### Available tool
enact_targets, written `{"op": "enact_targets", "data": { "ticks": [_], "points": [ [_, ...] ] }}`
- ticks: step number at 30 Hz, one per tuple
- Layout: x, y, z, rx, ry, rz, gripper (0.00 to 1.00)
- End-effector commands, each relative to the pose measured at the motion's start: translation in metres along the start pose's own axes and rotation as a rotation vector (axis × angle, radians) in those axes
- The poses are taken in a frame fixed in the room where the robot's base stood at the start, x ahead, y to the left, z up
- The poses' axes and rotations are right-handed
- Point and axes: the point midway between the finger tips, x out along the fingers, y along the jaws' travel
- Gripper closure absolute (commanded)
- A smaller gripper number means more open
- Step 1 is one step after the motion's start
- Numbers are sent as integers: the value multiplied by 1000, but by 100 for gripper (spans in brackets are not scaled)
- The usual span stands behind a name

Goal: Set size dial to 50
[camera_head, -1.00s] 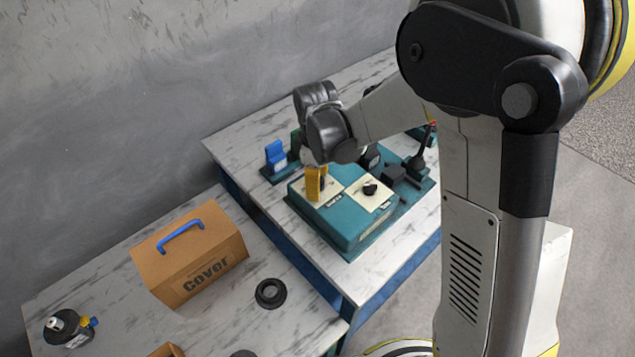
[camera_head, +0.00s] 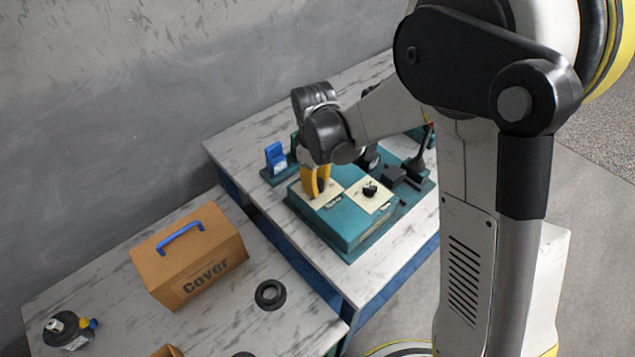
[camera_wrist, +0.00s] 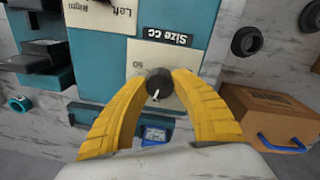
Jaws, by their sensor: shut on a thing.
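The size dial (camera_wrist: 159,82) is a small black knob with a white pointer mark, on a cream plate (camera_wrist: 145,55) labelled "Size cc". In the wrist view the label is upside down and the pointer mark faces the bottom of the picture. A small number shows beside the dial; the rest of the scale is hidden by the fingers. My gripper (camera_wrist: 159,86) has yellow fingers, one on each side of the dial, shut on it. In the head view my gripper (camera_head: 316,187) is over the left plate of the teal box (camera_head: 345,222) and mostly hides the dial.
A second black knob (camera_head: 370,190) sits on the right plate, close to my gripper. A black lever (camera_head: 421,155) stands behind it. A blue part (camera_head: 275,157) stands left of the box. A brown "Cover" box (camera_head: 190,262) and a black ring (camera_head: 270,293) are on the near table.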

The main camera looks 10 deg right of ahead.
Motion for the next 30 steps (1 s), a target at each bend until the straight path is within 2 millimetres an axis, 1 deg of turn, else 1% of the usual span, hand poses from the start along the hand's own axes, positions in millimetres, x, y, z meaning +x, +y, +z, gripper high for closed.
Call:
{"op": "enact_targets", "data": {
  "ticks": [30],
  "points": [
    [0, 0, -1, 959, -53, -1, 100]
  ]
}}
